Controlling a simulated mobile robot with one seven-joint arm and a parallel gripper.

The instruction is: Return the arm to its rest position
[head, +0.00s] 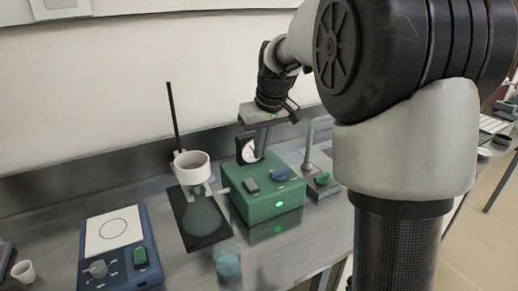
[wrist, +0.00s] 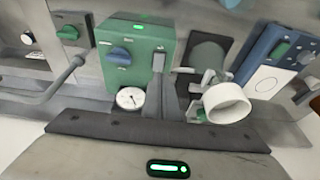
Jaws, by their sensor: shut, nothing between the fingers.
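My gripper (head: 262,150) is raised above the back of the bench, behind the green box (head: 272,196), with its fingers pointing down. In the wrist view my gripper (wrist: 159,72) has its fingers together with nothing between them. My arm reaches in from the right and bends down toward the bench. The green box also shows in the wrist view (wrist: 134,72), with a blue knob and a lit green light. A round white gauge (wrist: 130,98) sits at its back, partly behind my gripper in the head view.
A white cup-shaped funnel (head: 191,166) is clamped over a flask (head: 203,215) beside a thin black rod (head: 173,118). A blue plate device (head: 117,248) is at the left, and a beaker (head: 228,262) is at the front. A small stand device (head: 321,183) is right of the green box.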

